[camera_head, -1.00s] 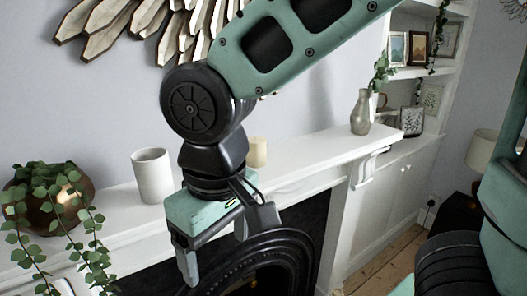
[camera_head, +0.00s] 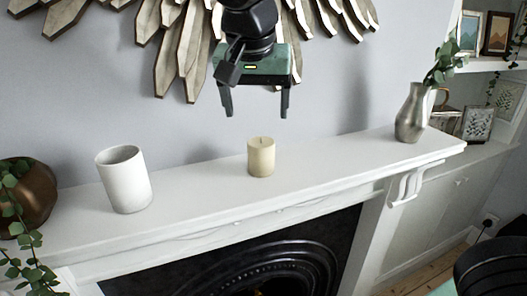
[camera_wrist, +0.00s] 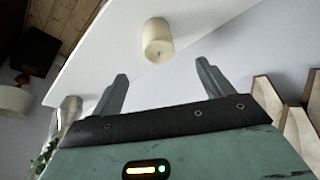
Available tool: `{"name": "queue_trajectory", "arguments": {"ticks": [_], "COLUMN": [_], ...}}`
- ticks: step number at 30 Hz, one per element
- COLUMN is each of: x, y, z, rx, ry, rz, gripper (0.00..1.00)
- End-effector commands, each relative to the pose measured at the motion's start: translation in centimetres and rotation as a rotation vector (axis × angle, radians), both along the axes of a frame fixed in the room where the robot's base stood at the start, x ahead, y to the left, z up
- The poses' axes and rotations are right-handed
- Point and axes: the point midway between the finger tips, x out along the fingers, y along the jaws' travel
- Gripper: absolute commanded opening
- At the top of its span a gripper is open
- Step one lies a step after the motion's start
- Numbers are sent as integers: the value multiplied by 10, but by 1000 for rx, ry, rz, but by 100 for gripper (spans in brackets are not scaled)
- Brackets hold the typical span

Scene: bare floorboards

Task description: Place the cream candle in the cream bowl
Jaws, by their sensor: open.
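The cream candle (camera_head: 261,157) stands upright on the white mantel shelf, near its middle.
The mantel shelf (camera_head: 200,183) is narrow, with a drop at its front edge over the fireplace. A metal pitcher (camera_head: 411,113) with leaves stands at the right end, a copper pot (camera_head: 36,195) with a trailing plant at the left. A wooden wall ornament (camera_head: 185,50) hangs behind my gripper.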

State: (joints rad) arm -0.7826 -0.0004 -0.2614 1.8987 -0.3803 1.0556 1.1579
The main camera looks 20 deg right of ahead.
Motion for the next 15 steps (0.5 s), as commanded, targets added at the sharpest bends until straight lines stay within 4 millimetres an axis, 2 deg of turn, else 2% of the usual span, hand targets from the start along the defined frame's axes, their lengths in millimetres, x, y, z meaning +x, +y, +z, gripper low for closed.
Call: {"name": "queue_trajectory", "arguments": {"ticks": [9,15], "x": [20,25], "y": [-11,-13], "z": [-55,-68], "rx": [-2,0], "ry": [3,1], "rz": [1,2], "gripper": [79,79]}}
